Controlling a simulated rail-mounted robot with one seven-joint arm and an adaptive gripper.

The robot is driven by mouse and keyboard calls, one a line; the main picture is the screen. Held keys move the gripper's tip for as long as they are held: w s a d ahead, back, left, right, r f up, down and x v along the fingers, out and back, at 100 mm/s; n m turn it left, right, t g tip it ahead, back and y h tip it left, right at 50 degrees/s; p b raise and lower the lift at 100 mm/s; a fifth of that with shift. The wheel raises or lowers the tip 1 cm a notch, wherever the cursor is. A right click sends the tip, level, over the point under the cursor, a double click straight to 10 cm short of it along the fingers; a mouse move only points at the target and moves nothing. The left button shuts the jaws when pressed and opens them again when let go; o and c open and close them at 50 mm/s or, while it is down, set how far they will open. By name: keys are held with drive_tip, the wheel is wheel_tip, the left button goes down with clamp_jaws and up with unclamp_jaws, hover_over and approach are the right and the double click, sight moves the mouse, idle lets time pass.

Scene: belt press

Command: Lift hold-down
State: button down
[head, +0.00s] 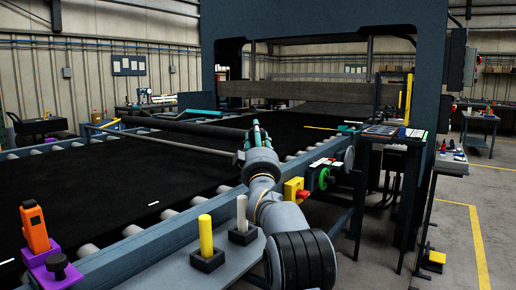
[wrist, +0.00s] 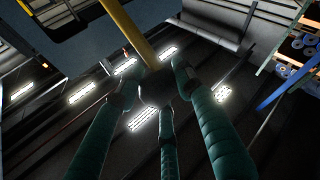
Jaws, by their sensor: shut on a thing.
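In the wrist view, the three green fingers of my gripper (wrist: 156,84) close around a dark knob (wrist: 154,92). A yellow bar (wrist: 126,28) runs from the upper left down to this knob. In the head view, my gripper (head: 257,130) is over the near side of the black belt (head: 130,180), beside the near end of a long dark roller (head: 180,129) that lies across the belt. The knob is hidden there by my wrist and fingers. I cannot tell from these views how the knob joins the roller.
The blue press frame (head: 325,24) stands beyond the gripper. A yellow box with a red button (head: 295,190) and a green handwheel (head: 322,178) sit close right of my arm. Yellow (head: 206,236) and grey (head: 242,213) posts stand on the near ledge. An orange tool (head: 34,226) is at left.

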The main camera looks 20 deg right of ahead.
drive_tip(key=shift+s+a+f+b, duration=0.1)
drive_tip(key=shift+s+a+b, duration=0.1)
drive_tip(key=shift+b, duration=0.2)
drive_tip(key=c, duration=1.6)
unclamp_jaws()
drive_tip(key=shift+o, duration=1.3)
drive_tip(key=shift+s, duration=0.1)
drive_tip(key=o, duration=0.3)
drive_tip(key=v, duration=1.2)
drive_tip(key=shift+d, duration=0.1)
